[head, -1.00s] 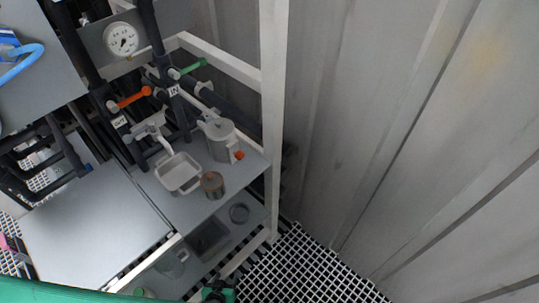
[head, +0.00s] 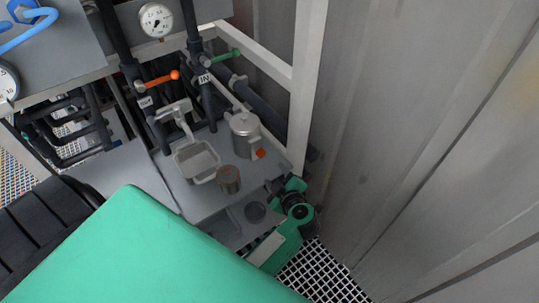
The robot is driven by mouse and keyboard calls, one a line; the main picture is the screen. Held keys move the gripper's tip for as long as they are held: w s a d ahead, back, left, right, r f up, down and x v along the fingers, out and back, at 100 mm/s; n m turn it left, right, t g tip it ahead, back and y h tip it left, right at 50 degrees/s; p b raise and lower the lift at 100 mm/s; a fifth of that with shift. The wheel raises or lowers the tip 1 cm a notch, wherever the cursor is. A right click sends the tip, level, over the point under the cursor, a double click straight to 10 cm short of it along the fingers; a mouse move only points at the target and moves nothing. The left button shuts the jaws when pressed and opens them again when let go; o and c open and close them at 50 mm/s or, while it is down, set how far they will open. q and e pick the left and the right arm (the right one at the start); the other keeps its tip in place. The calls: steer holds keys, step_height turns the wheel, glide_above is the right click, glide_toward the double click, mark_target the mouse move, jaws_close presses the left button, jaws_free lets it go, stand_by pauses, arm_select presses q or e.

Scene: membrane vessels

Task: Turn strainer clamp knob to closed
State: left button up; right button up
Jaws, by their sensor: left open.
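The strainer (head: 243,128) is a grey metal pot with a lid, standing at the right end of the grey shelf. Its clamp knob (head: 261,154) is a small orange-red piece low on its right side, facing the front. My left gripper (head: 283,188), green and black, is below and to the right of the knob, by the shelf's right end. It is apart from the knob in the picture and holds nothing that I can see. Its fingers are small and partly hidden by its own links. My right gripper is not in view.
A square grey funnel (head: 197,160) and a brown-topped can (head: 229,180) stand left of the strainer. Orange (head: 162,79) and green (head: 222,56) valve handles are above. A white frame post (head: 305,90) rises behind on the right, before the corrugated wall (head: 420,120).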

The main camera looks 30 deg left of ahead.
mark_target(263, 155)
arm_select(q)
steer(key=p+x, duration=0.2)
steer(key=x, duration=1.1)
steer(key=shift+a, duration=0.25)
steer(key=shift+f, duration=0.1)
steer(key=c, duration=0.9)
steer(key=shift+c, duration=0.3)
